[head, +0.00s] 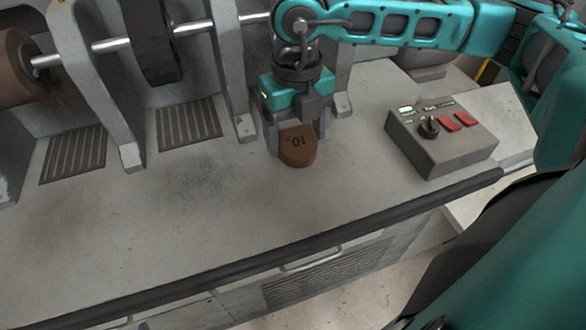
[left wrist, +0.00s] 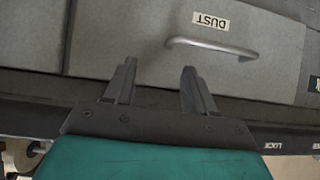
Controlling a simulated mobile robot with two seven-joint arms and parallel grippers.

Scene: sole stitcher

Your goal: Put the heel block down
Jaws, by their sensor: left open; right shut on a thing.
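The heel block (head: 298,148) is a brown, rounded piece with a dark "10" that reads upside down in the head view. My right gripper (head: 297,134) points down over the grey bench top and is shut on the block, one finger on each side. The block is at or close to the bench surface; I cannot tell whether it touches. My left gripper (left wrist: 157,84) is open and empty in the left wrist view, in front of a grey drawer front labelled "DUST" (left wrist: 211,22).
A grey control box (head: 440,138) with a knob and red switches stands right of the block. Machine uprights, a shaft and slotted grilles (head: 189,124) line the back left. A dark edge strip (head: 250,258) borders the bench front. The bench top left of the block is clear.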

